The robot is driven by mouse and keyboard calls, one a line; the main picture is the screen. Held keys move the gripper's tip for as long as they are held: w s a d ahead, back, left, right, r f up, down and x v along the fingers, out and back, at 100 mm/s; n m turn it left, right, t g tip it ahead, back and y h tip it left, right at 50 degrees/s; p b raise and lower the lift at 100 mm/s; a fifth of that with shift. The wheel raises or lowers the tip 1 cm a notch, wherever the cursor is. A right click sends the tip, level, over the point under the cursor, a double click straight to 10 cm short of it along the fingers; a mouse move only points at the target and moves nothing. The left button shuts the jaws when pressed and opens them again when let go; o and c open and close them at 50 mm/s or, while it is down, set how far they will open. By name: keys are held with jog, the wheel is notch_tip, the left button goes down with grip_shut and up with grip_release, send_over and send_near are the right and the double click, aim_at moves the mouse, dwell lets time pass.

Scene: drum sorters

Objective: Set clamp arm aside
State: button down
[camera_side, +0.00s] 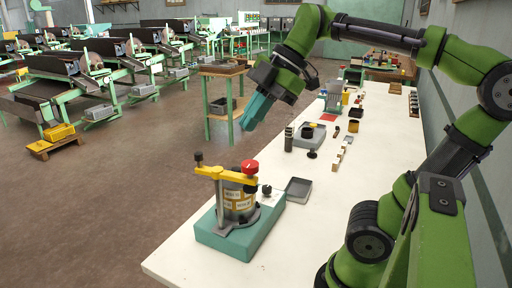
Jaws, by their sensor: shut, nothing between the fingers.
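A yellow clamp arm (222,173) lies across the top of a metal pot (240,205) with paper labels. A red knob (250,167) sits at its right end and a black knob (198,158) stands at its left end. The pot stands on a teal base block (238,232) near the table's front left. My gripper (246,124) has teal fingers pointing down and left. It is shut and empty, in the air above and behind the clamp arm, apart from it.
The white table (305,225) holds a grey tray (298,189) right of the base. Further back are a dark stacked cylinder (289,139), a grey block with a black cup (309,133), and small wooden pieces (340,158). The table's front area is clear.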

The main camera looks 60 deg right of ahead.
aim_at(249, 166)
jog(key=d+m+g+y, duration=0.1)
jog(key=d+m+y, duration=0.1)
jog(key=d+m, duration=1)
jog(key=s+f+x, duration=0.1)
jog(key=s+x, duration=0.1)
jog(key=x, duration=1.3)
jog(key=shift+d, duration=0.2)
jog(key=shift+s+a+f, duration=0.1)
jog(key=shift+s+a, duration=0.15)
jog(key=shift+a, duration=0.75)
